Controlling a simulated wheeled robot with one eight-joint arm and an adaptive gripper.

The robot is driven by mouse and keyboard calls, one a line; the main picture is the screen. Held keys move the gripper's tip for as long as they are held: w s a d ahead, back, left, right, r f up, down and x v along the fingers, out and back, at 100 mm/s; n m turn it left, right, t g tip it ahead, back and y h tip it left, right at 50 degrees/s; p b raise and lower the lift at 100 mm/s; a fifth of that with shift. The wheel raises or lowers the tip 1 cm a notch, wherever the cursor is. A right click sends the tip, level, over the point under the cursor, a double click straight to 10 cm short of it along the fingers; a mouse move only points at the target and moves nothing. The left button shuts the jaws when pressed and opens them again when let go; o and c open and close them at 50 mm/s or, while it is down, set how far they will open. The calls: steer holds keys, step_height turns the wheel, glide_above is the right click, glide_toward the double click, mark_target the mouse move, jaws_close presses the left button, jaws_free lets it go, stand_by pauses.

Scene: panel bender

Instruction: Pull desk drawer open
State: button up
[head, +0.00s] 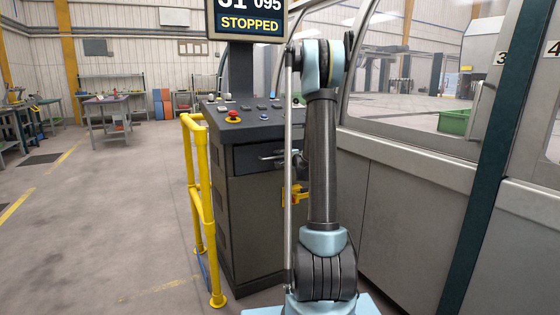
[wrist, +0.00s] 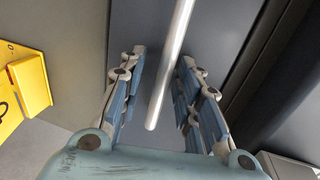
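The dark grey control desk (head: 228,215) stands left of my arm in the head view. Its drawer (head: 248,160) is under the sloped button panel, with a silver bar handle (head: 270,156); its right part is hidden behind my arm. In the wrist view, a silver bar (wrist: 170,65), which looks like this handle, runs down from the top edge to a rounded end between my fingers. My gripper (wrist: 160,80) is open, with one blue-grey finger on each side of the bar and visible gaps. The gripper is mostly hidden in the head view.
A yellow guard rail (head: 203,205) stands at the desk's left front. A yellow box (head: 297,194) sits below the drawer and shows at the left in the wrist view (wrist: 30,85). Grey machine panels (head: 400,215) close off the right. Floor at left is open.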

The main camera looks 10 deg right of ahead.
jaws_close()
